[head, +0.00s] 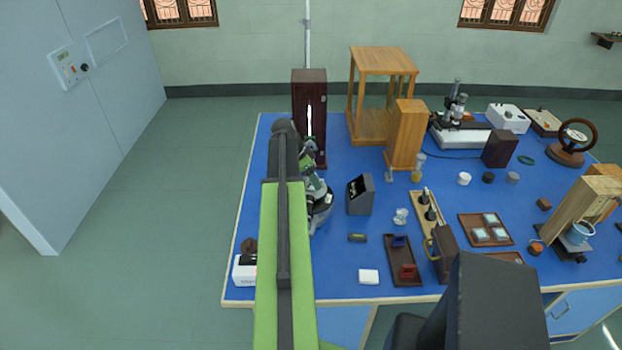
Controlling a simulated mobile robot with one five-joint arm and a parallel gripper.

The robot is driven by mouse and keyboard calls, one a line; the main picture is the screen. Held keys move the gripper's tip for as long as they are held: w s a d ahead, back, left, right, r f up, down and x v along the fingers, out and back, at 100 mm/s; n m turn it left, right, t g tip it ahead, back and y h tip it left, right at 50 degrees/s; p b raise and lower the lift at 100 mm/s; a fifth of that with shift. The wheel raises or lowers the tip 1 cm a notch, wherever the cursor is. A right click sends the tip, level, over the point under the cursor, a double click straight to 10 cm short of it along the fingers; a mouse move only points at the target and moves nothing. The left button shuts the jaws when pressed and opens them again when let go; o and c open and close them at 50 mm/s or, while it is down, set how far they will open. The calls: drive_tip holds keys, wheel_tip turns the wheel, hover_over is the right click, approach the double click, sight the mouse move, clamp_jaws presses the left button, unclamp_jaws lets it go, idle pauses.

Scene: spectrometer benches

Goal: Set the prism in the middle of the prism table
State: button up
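My green and dark arm reaches up the left part of the bench in the head view. Its far end bends down beside a spectrometer (322,208), a dark round instrument partly covered by my arm. My gripper (315,186) appears to be over this instrument, but its fingers are too small and too covered to make out. I cannot tell whether it is open or shut, or whether it holds anything. I cannot make out the prism or the prism table's top.
A dark wooden lamp housing (316,88) with a bright slit stands behind the spectrometer. A dark grey box (360,195) and a small glass item (401,216) are to the right. Trays, including a brown tray (400,278), crowd the front right. Some blue bench top (345,245) is clear.

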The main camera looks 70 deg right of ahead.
drive_tip(key=p+v, duration=1.1)
drive_tip(key=v, duration=0.1)
drive_tip(key=shift+r, duration=0.2)
drive_tip(key=w+a+f+n+t, duration=0.1)
drive_tip(key=w+a+n+t, duration=0.2)
drive_tip(key=w+a+n, duration=1.55)
drive_tip(key=w+a+n+y, duration=0.1)
drive_tip(key=w+a+n, duration=0.1)
drive_tip(key=a, duration=1.3)
drive_tip(key=w+a+n+y, duration=0.1)
drive_tip(key=w+a+n, duration=0.2)
drive_tip(key=a, duration=1.2)
drive_tip(key=w+a+n+y, duration=0.1)
drive_tip(key=w+a+n, duration=0.2)
drive_tip(key=a, duration=1.2)
drive_tip(key=shift+w+a+f, duration=0.35)
drive_tip(key=shift+w+f, duration=0.1)
drive_tip(key=shift+w, duration=0.35)
